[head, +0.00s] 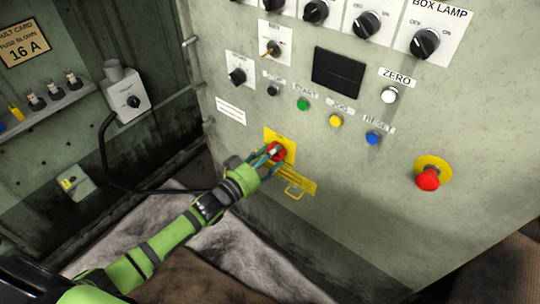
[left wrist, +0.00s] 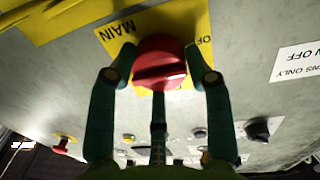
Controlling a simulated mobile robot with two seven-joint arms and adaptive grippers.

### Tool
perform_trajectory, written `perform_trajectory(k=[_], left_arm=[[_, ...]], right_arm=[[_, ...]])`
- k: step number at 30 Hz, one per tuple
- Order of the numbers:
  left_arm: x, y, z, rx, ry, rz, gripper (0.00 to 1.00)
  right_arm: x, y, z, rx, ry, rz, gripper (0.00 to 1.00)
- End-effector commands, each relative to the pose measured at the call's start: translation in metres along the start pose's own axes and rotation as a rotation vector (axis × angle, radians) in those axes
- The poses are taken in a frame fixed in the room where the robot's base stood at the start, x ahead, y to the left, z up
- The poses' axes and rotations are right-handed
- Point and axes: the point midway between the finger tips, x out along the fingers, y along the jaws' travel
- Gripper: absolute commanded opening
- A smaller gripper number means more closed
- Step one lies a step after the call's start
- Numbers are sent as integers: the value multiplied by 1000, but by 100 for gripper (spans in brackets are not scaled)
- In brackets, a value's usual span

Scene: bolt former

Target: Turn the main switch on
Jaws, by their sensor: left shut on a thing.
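The main switch (head: 277,150) is a red rotary knob on a yellow plate (head: 288,138) low on the grey-green cabinet front. In the left wrist view the red knob (left wrist: 160,62) fills the space between the fingers, and "MAIN" shows on its yellow plate (left wrist: 125,38). My left gripper (head: 268,156) reaches in from the lower left and is shut on the knob. My right gripper is not in view.
A yellow hasp (head: 296,188) juts out just below the switch. A red emergency button (head: 428,178) sits to the right. Green (head: 303,104), yellow (head: 336,121) and blue (head: 373,138) buttons line the panel above. A black cable (head: 110,165) hangs at the left.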

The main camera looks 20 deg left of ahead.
Motion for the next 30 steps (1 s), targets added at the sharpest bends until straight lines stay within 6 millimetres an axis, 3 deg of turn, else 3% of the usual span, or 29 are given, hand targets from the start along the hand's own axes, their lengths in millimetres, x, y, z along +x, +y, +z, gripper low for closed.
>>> perform_trajectory(k=[11,30], left_arm=[[1,0,-6,119,-1,-1,18],[2,2,-8,699,-39,-11,18]], right_arm=[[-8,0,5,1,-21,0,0],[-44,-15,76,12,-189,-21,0]])
